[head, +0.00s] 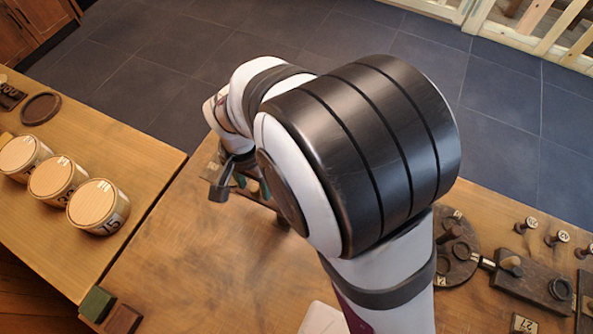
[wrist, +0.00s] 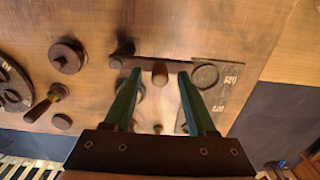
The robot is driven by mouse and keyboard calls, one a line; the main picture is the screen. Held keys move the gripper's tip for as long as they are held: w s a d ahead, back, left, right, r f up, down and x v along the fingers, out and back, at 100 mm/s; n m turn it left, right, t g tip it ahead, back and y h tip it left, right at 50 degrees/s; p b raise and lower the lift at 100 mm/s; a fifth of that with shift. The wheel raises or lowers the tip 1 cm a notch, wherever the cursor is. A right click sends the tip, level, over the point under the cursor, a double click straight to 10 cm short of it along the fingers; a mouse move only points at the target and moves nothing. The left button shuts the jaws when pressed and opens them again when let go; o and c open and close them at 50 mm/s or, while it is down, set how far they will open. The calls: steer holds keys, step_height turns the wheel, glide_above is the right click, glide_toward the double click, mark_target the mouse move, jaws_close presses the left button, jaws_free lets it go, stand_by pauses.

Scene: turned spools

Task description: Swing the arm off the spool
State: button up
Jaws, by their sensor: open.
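I cannot tell how far the fingertips are above the board. The dark board (wrist: 222,72) has a round ring and pale number marks at its right end. In the head view my arm hides most of my gripper (head: 252,186) and the spool.
A knobbed round piece (wrist: 67,57), a handled piece (wrist: 46,102) and a dark disc (wrist: 12,85) lie left in the wrist view. Lidded tubs (head: 98,207) stand on the left table in the head view. Small spools (head: 558,238) stand far right. Bare wood (head: 190,265) lies front left.

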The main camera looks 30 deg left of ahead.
steer(key=shift+r, duration=2.65)
jaws_close()
steer(key=shift+r, duration=1.95)
steer(key=shift+d, duration=0.1)
